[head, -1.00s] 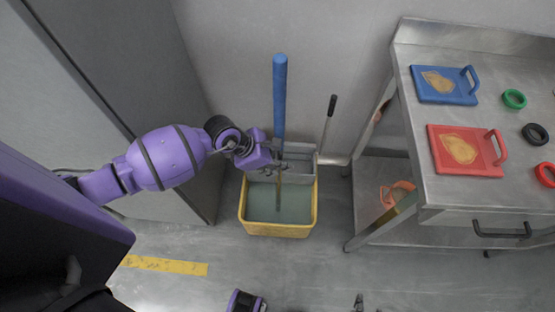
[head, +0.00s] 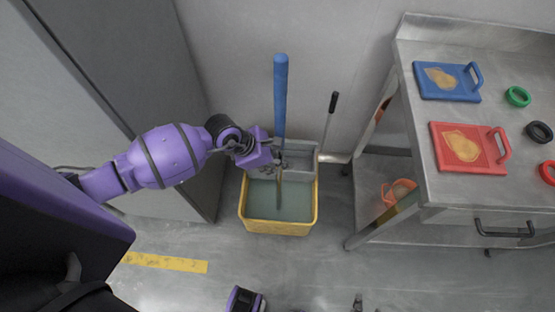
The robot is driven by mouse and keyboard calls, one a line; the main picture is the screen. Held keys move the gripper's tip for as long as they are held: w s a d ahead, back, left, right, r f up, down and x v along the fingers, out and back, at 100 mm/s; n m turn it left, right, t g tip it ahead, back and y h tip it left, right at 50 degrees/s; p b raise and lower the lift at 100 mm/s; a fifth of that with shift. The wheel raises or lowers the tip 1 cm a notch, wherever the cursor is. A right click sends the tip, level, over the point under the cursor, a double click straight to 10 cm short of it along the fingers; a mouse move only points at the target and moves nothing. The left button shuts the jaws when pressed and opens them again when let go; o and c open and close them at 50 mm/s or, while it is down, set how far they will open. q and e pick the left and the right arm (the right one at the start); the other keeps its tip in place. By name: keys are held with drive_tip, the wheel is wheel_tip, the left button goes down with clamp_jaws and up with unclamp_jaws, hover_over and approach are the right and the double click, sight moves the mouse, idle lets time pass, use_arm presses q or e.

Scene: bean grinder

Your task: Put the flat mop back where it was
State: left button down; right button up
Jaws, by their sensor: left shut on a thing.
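The flat mop has a long blue handle (head: 281,95) and stands close to upright, its lower end going down into the yellow bucket (head: 277,228). The mop's head is not visible in the bucket's greenish inside. My left gripper (head: 277,161) reaches in from the left and is shut on the mop's shaft just above the bucket. My right gripper is hardly seen: only a small dark tip (head: 358,302) shows at the bottom edge, and its jaws cannot be made out.
A grey wringer (head: 300,160) sits at the bucket's back. A thin black-gripped stick (head: 331,108) leans on the wall. A steel table (head: 440,190) with cutting boards stands at the right, a tall grey cabinet (head: 110,60) at the left. Floor in front is clear.

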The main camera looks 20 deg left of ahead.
use_arm(q)
drive_tip(key=c, duration=1.6)
unclamp_jaws()
drive_tip(key=shift+o, duration=0.3)
drive_tip(key=shift+a, duration=0.1)
drive_tip(key=v, duration=0.7)
drive_tip(key=shift+r, duration=0.25)
